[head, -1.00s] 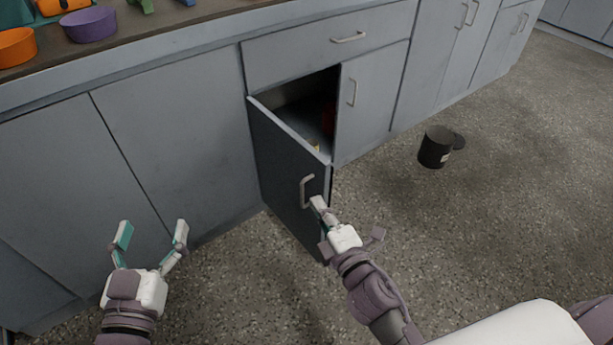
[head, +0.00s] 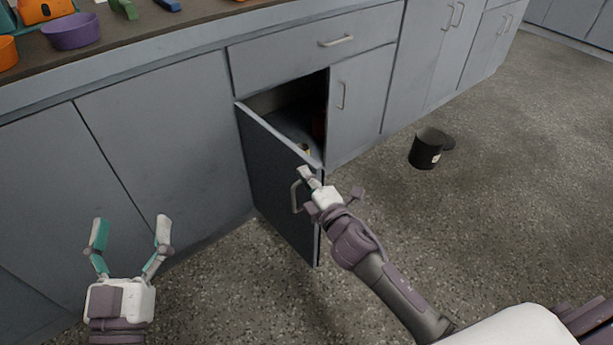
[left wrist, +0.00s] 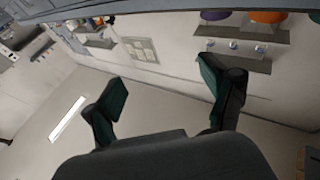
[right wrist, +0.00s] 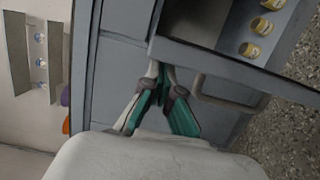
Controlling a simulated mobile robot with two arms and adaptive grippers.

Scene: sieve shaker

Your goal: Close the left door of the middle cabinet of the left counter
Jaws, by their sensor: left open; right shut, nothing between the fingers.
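The left door (head: 277,185) of the middle cabinet stands ajar, swung out toward me, with its bar handle (head: 295,196) on the outer face near the free edge. It also shows in the right wrist view, with the handle (right wrist: 226,101) beside my gripper. My right gripper (head: 305,174) is shut and empty at the upper part of the door's free edge, next to the handle; I cannot tell whether it touches the door. The right door (head: 357,107) is closed. My left gripper (head: 131,225) is open and empty, in front of the closed cabinets at left.
Inside the cabinet are several small yellow-topped containers (right wrist: 262,26). A drawer (head: 310,52) above is closed. A black bucket (head: 424,149) stands on the floor at right. Bowls, including a purple one (head: 72,32), stand on the counter. Floor before the door is clear.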

